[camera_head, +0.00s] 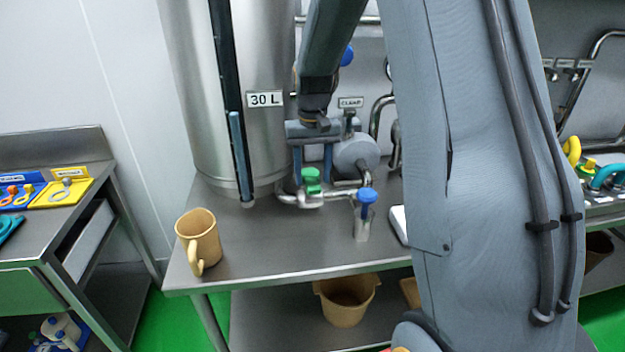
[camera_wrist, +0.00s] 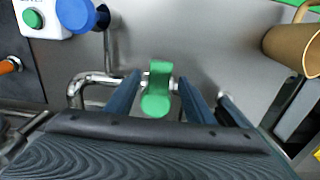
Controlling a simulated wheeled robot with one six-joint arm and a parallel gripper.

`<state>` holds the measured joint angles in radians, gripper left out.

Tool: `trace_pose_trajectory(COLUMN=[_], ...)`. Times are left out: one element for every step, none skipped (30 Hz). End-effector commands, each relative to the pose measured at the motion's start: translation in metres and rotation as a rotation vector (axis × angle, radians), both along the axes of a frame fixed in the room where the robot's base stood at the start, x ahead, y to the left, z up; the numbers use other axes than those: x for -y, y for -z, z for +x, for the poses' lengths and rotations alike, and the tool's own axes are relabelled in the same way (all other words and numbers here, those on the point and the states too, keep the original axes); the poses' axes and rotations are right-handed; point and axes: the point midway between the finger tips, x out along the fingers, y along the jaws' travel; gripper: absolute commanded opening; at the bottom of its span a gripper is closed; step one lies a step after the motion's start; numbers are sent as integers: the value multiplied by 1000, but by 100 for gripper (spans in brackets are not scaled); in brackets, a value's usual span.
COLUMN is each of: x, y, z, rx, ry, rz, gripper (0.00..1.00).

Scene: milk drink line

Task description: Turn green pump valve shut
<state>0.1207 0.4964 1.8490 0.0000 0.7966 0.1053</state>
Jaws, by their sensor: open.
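The green pump valve (camera_head: 311,180) sits on the steel pipe at the foot of the tank, to the left of the pump body (camera_head: 357,153). In the wrist view its green handle (camera_wrist: 157,90) lies between my two fingers. My gripper (camera_head: 312,172) is open, with one finger on each side of the handle; it also shows in the wrist view (camera_wrist: 158,88). I see a gap between the handle and each finger. The handle's lower part is close to the gripper's palm, and I cannot tell if they touch.
A tan mug (camera_head: 198,241) stands at the table's left. The steel tank (camera_head: 190,90) rises close behind my gripper. The table (camera_head: 290,248) is bare in front.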

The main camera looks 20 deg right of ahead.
Motion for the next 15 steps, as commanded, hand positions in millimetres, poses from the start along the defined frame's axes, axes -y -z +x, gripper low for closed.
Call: trace_pose_trajectory(x=[0, 0, 0, 0, 0, 0, 0, 0, 0, 0, 0, 0, 0, 0, 0], y=[-8, -13, -20, -25, -30, -36, -40, -44, -49, -52, -54, -57, -58, -59, -60], z=[2, 1, 2, 2, 1, 1, 1, 2, 1, 1, 1, 1, 0, 0, 0], rx=[6, 5, 5, 5, 5, 5, 4, 4, 3, 2, 3, 2, 2, 1, 0], ry=[0, 0, 0, 0, 0, 0, 0, 0, 0, 0, 0, 0, 0, 0, 0], rz=[0, 0, 0, 0, -1, 0, -1, -1, -1, 0, -1, 0, 0, 0, 0], gripper=[48, 48, 48, 48, 48, 48, 48, 48, 48, 48, 48, 48, 48, 48, 48])
